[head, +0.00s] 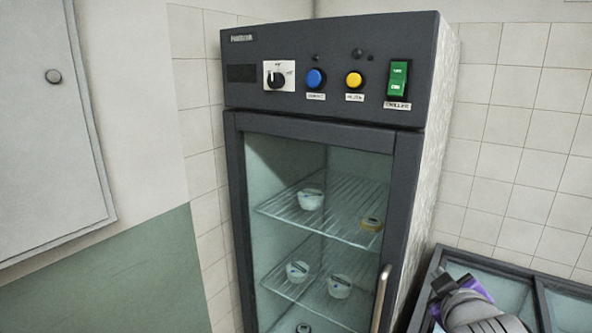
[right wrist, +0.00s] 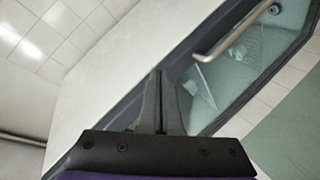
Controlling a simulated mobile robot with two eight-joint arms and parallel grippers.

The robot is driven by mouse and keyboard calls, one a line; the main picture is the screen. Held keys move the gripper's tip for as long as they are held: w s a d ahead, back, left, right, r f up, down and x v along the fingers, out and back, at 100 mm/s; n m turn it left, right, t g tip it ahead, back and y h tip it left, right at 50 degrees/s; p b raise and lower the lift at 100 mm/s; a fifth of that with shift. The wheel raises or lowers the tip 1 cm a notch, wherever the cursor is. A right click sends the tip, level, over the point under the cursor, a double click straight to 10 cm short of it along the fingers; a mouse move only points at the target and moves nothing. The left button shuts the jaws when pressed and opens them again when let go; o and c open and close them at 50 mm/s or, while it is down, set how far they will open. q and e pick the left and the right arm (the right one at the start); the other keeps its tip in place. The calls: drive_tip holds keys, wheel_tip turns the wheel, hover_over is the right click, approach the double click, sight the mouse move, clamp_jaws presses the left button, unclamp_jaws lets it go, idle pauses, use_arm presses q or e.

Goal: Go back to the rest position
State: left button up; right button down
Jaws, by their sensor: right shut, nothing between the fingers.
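My right gripper (head: 436,296) shows at the lower right of the head view, in front of a low dark-framed glass unit. In the right wrist view its two fingers (right wrist: 160,78) are together with nothing between them. They point toward the side of the tall chiller cabinet (right wrist: 125,65), with the cabinet's door handle (right wrist: 235,32) beyond them. I cannot tell whether the fingers touch the cabinet. My left gripper is in neither view.
The chiller (head: 335,115) has its glass door shut, with several jars on wire shelves (head: 325,218). Its handle (head: 381,298) is at the door's right edge. A dark-framed glass unit (head: 540,300) stands at right. A wall panel (head: 50,130) is at left.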

drive_tip(key=s+a+f+m+g+y, duration=0.1)
drive_tip(key=s+f, duration=0.4)
drive_tip(key=f, duration=0.5)
drive_tip(key=s+a+f+m+g+y, duration=0.1)
drive_tip(key=s+a+f+m+g, duration=0.2)
drive_tip(key=s+f, duration=0.3)
drive_tip(key=s+a+f+m+g+y, duration=0.1)
drive_tip(key=s+f, duration=0.5)
drive_tip(key=f, duration=0.8)
drive_tip(key=a+m+g, duration=0.1)
drive_tip(key=a+g, duration=0.1)
drive_tip(key=a, duration=0.1)
drive_tip(key=shift+s+a+g+y, duration=0.25)
drive_tip(key=shift+a+g+y, duration=0.05)
drive_tip(key=shift+a+g, duration=0.1)
drive_tip(key=c, duration=1.6)
unclamp_jaws()
drive_tip(key=shift+d, duration=0.1)
